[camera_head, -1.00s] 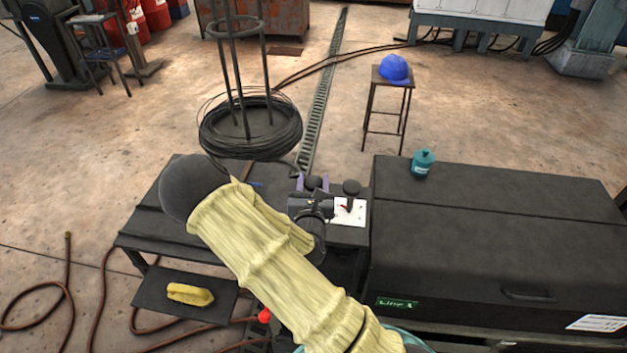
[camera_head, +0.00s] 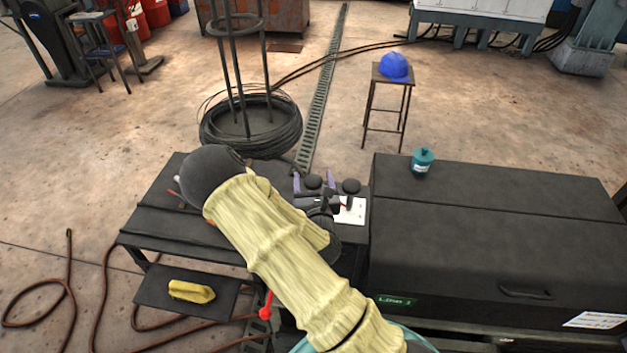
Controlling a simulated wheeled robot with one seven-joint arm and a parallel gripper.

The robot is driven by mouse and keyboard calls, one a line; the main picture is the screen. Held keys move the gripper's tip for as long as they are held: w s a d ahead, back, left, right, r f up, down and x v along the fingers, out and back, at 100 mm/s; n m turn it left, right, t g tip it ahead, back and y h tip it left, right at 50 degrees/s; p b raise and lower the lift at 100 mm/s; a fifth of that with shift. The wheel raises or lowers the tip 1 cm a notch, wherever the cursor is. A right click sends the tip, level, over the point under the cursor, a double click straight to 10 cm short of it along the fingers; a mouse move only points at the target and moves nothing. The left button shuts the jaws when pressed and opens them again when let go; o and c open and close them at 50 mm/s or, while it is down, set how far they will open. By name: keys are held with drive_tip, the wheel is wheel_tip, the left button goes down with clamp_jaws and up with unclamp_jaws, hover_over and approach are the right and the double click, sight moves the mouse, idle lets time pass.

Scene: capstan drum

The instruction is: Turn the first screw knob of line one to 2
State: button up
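Two dark round knobs stand on the bench by the line one box: a left knob (camera_head: 313,181) and a right knob (camera_head: 351,186). A white plate (camera_head: 353,212) with small marks lies below the right knob; its writing is too small to read. My gripper (camera_head: 312,180) has purple fingers that show on either side of the left knob, with a gap between them. I cannot tell whether they touch it. The dark gripper body and my yellow-sleeved arm hide the area below the left knob, including any scale there.
The dark box (camera_head: 500,235) with a green "Line 1" label (camera_head: 397,301) fills the right. A teal bottle (camera_head: 422,161) stands on it. A wire coil (camera_head: 250,130) is behind the bench (camera_head: 160,240). A stool with a blue helmet (camera_head: 396,66) stands farther back.

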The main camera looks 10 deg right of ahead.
drive_tip(key=shift+s+a+f, duration=0.1)
drive_tip(key=shift+s+f, duration=0.05)
drive_tip(key=shift+s, duration=0.45)
drive_tip(key=shift+s+a+r, duration=0.1)
drive_tip(key=shift+s+r, duration=0.05)
drive_tip(key=shift+s, duration=0.35)
drive_tip(key=shift+s+a+r, duration=0.1)
drive_tip(key=shift+s, duration=0.4)
drive_tip(key=s+p, duration=0.4)
drive_tip(key=p, duration=0.2)
drive_tip(key=shift+s+a, duration=0.15)
drive_tip(key=shift+a, duration=0.05)
drive_tip(key=p, duration=0.7)
approach(314, 187)
drive_tip(key=s, duration=0.5)
drive_tip(key=shift+a+f, duration=0.15)
drive_tip(key=shift+a, duration=0.2)
